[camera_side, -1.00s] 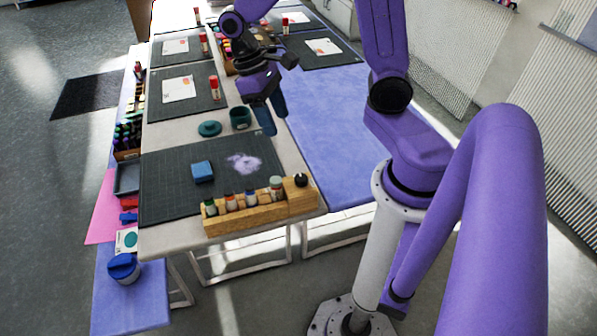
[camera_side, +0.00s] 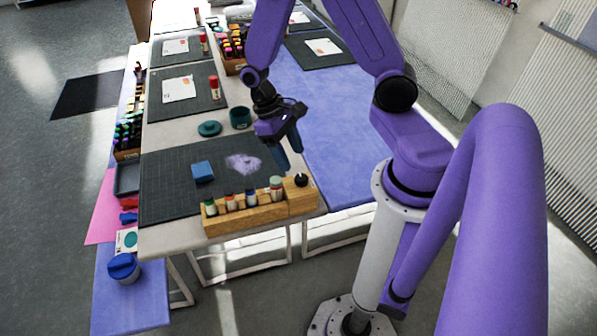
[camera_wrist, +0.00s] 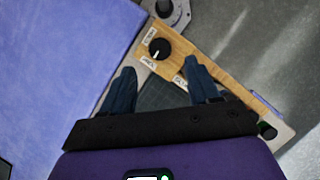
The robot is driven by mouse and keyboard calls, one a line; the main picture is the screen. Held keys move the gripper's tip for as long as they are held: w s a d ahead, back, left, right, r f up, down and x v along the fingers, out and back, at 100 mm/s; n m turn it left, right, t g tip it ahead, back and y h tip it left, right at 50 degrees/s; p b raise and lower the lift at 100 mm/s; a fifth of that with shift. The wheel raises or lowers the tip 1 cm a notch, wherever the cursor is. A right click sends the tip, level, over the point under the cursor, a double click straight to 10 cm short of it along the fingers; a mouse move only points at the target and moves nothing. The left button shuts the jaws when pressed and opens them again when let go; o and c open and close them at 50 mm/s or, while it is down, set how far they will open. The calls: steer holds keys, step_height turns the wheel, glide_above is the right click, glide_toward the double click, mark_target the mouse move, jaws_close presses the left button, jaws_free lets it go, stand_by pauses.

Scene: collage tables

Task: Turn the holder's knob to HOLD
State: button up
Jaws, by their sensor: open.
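The wooden holder (camera_side: 246,221) stands along the front edge of the near table, with several capped bottles or sticks in its slots. Its black knob (camera_side: 301,180) sits on the right end block. In the wrist view the knob (camera_wrist: 159,48) shows a pale pointer line, with small white labels around it that are too small to read surely. My gripper (camera_side: 290,156) is open and empty, above the table and a little behind the knob, not touching it. In the wrist view the two blue fingertips (camera_wrist: 160,78) are apart, with the knob beyond them.
A dark cutting mat (camera_side: 165,170) bears a blue block (camera_side: 202,171) and a pale purple patch (camera_side: 243,163). A teal cup (camera_side: 240,117) and teal lid (camera_side: 209,128) stand behind. A blue-purple bench surface (camera_side: 335,125) lies to the right.

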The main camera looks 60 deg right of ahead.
mark_target(301, 177)
steer(key=shift+x, duration=3.2)
steer(key=c, duration=1)
